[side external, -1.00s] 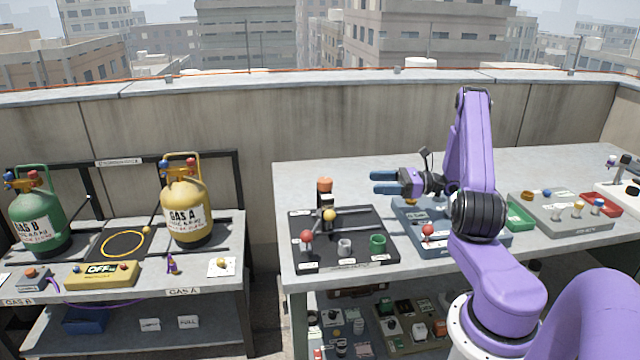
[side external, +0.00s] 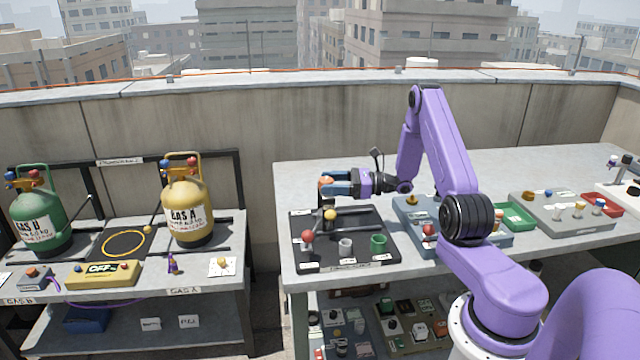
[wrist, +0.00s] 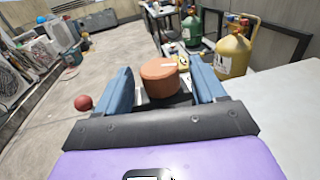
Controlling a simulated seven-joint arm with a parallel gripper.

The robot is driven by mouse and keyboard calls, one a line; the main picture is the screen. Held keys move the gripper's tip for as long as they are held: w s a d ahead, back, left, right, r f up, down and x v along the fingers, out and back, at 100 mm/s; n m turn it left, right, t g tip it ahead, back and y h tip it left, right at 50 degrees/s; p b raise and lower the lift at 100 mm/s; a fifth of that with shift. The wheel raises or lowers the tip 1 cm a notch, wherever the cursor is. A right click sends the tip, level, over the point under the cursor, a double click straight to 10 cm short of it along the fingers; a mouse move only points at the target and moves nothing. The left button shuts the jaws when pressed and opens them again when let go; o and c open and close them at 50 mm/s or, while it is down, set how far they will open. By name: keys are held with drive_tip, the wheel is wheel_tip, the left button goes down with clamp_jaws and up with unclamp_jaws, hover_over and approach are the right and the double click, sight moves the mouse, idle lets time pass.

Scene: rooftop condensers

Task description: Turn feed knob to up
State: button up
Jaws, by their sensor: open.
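An orange-brown round knob (side external: 325,187) stands on a post at the back left of a black panel (side external: 375,221); I take it for the feed knob. In the wrist view the knob (wrist: 160,78) sits between the two blue fingers of my gripper (wrist: 162,70), with a pale mark on its top. My gripper (side external: 331,184) is open around the knob and reaches in level from the right. In the side view the fingers partly cover the knob. I cannot tell whether either finger touches it.
The panel also has a yellow ball (side external: 330,214), a red ball (side external: 308,236), a grey cup (side external: 345,245) and a green cup (side external: 378,243). A blue-grey panel (side external: 407,207) lies to the right. Gas cylinders (side external: 187,200) stand on a separate left bench.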

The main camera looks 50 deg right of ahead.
sight(320, 183)
drive_tip(key=shift+x, duration=1.65)
drive_tip(key=c, duration=1)
drive_tip(key=shift+o, duration=0.2)
drive_tip(key=shift+s+a+n+g+y, duration=0.1)
drive_tip(key=shift+n+g+y, duration=1.05)
drive_tip(key=shift+g, duration=0.1)
drive_tip(key=shift+s+a+n+g+y, duration=0.1)
drive_tip(key=shift+s+n+g+y, duration=0.05)
drive_tip(key=shift+n+g+y, duration=1)
drive_tip(key=o, duration=1)
drive_tip(key=shift+c, duration=0.2)
drive_tip(key=shift+d, duration=0.1)
drive_tip(key=v, duration=1.7)
drive_tip(key=shift+d, duration=0.2)
